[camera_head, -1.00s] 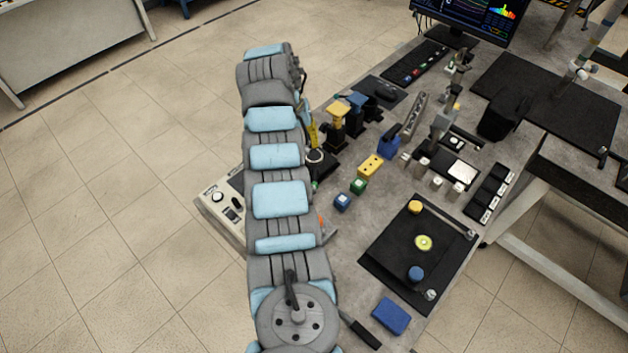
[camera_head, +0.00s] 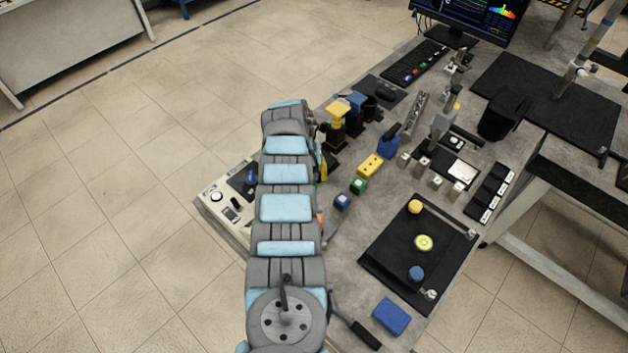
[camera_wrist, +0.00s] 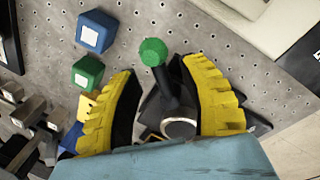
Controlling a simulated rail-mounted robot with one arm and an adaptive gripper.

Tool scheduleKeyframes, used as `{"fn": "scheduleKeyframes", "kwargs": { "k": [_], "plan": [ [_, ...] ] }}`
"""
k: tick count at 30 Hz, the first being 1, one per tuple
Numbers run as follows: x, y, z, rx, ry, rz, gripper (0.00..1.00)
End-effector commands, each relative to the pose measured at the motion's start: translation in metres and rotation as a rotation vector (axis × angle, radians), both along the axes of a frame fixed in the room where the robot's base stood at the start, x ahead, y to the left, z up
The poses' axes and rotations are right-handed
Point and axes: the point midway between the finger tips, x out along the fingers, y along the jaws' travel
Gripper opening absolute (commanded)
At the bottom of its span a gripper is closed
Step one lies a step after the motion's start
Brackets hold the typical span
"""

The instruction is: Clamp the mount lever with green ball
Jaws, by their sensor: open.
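The green ball (camera_wrist: 153,52) tops a short black lever (camera_wrist: 168,87) on a dark mount in the wrist view. My gripper (camera_wrist: 160,68) is open, with one yellow ribbed finger on each side of the lever. The ball shows at or just past the fingertips, and a gap is visible on both sides of the lever. How deep the fingers reach around it I cannot tell. The lower mount is partly hidden by my gripper. In the head view my arm hides the lever and most of my gripper.
A blue cube (camera_head: 342,201), a green cube (camera_head: 358,185) and a yellow block (camera_head: 370,165) stand right of my arm. A grey control box (camera_head: 222,207) is to its left. A black plate (camera_head: 385,255) with coloured knobs lies at the lower right.

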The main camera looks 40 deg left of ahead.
Motion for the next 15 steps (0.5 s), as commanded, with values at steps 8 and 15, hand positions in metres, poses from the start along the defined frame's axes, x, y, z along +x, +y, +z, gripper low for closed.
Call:
{"fn": "scheduleKeyframes", "kwargs": {
  "k": [8, 15],
  "plan": [
    [0.001, -0.003, -0.018, -0.003, 0.003, -0.001, 0.43],
    [0.002, -0.003, -0.019, 0.000, 0.001, 0.000, 0.43]
  ]
}}
